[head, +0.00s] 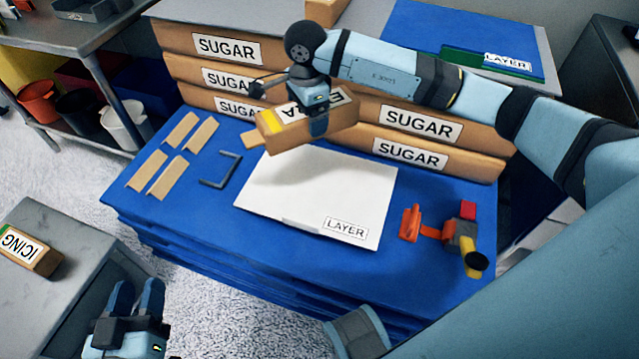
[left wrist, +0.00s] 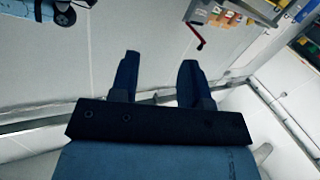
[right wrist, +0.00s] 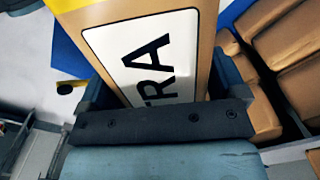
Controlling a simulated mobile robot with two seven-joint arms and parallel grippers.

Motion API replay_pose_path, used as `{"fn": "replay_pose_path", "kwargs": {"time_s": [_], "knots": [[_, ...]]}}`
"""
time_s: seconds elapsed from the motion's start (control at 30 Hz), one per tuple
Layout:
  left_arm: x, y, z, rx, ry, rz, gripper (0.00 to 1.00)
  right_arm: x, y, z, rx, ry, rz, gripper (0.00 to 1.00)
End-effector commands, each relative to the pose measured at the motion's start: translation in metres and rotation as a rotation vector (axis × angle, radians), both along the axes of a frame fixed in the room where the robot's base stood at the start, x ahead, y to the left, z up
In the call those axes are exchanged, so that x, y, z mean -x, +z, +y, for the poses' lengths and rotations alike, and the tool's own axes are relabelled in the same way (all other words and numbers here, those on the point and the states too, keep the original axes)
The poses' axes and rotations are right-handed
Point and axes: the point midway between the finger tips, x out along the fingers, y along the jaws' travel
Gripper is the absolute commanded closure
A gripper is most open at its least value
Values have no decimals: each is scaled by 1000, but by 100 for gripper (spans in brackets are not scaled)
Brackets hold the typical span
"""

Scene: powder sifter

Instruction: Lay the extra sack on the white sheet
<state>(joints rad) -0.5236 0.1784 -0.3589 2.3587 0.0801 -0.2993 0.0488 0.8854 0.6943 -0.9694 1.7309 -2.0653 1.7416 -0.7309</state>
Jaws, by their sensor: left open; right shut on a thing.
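The extra sack (head: 285,124), brown with a yellow band and a label partly covered by the gripper, is held above the far left part of the white sheet. My right gripper (head: 318,122) is shut on it. In the right wrist view the sack (right wrist: 203,60) fills the space between the fingers, with "TRA" readable. The white sheet (head: 300,200), marked LAYER, lies flat and bare on the blue stack (head: 180,220). My left gripper (head: 135,300) is open and empty at the lower left, away from the sheet. Its open fingers also show in the left wrist view (left wrist: 157,85).
SUGAR sacks (head: 430,125) are stacked behind the sheet. Several brown strips (head: 172,174) and a dark bracket (head: 222,170) lie left of it. An orange and grey tool (head: 445,233) lies to its right. An ICING sack (head: 28,250) rests on a grey table at left.

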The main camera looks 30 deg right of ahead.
Motion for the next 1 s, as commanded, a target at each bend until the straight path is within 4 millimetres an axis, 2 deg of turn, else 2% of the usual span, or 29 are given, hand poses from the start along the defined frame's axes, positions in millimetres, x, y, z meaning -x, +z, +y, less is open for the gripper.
{"fn": "replay_pose_path", "kwargs": {"time_s": [0.6,0.8,1.0], "knots": [[4,-12,4,-24,11,53,57,-1,-13,-21,-8,-1251,10,70],[4,-15,4,-32,12,63,57,-1,-16,-26,-6,-1513,11,70],[3,-19,4,-32,12,65,57,-1,-24,-28,-5,-1616,12,70]]}}
